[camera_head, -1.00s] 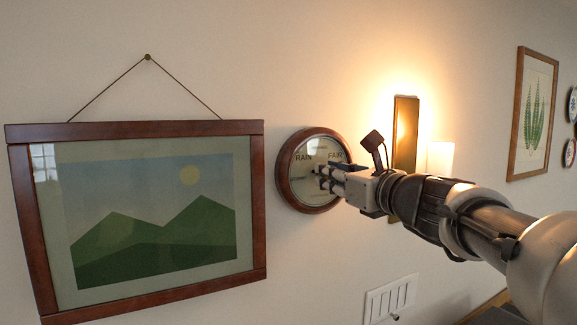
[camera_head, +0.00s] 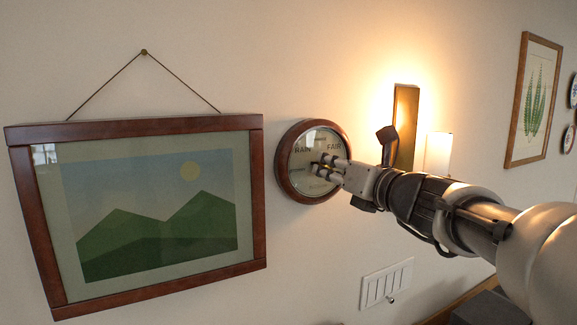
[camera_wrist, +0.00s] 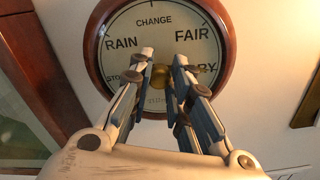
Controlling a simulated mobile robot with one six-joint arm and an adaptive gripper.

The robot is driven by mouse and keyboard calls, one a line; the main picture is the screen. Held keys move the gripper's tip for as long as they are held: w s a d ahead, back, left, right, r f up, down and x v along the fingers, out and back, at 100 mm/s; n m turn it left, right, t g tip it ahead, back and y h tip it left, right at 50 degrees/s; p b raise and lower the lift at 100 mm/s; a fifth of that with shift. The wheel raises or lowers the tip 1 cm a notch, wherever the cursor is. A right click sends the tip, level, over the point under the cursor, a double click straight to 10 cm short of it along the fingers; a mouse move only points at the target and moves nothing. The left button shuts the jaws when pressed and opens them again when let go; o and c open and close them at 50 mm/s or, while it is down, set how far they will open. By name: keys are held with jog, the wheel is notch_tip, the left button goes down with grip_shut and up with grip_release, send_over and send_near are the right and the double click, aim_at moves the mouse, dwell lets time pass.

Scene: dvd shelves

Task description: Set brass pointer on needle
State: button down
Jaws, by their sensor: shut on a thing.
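A round barometer (camera_head: 280,170) with a dark wooden rim hangs on the wall; it fills the upper middle of the wrist view (camera_wrist: 92,45). Its pale dial reads RAIN, CHANGE and FAIR, with the lower words partly covered. My gripper (camera_wrist: 165,66) is in front of the dial, its fingers closed on a brass knob (camera_wrist: 164,77) near the dial centre. It also shows in the head view (camera_head: 322,163). A short dark piece shows left of the knob, by the left finger; I cannot tell whether it is needle or pointer. The fingers hide much of the lower dial.
A framed mountain picture (camera_head: 150,215) hangs close on the left. A switch plate (camera_head: 386,284) is below, and a fern picture (camera_head: 535,98) hangs far right.

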jog(key=c, duration=1.5)
grip_release()
jog(key=shift+o, duration=0.2)
jog(key=v, duration=0.7)
jog(key=shift+s, duration=0.25)
jog(key=shift+d, duration=0.1)
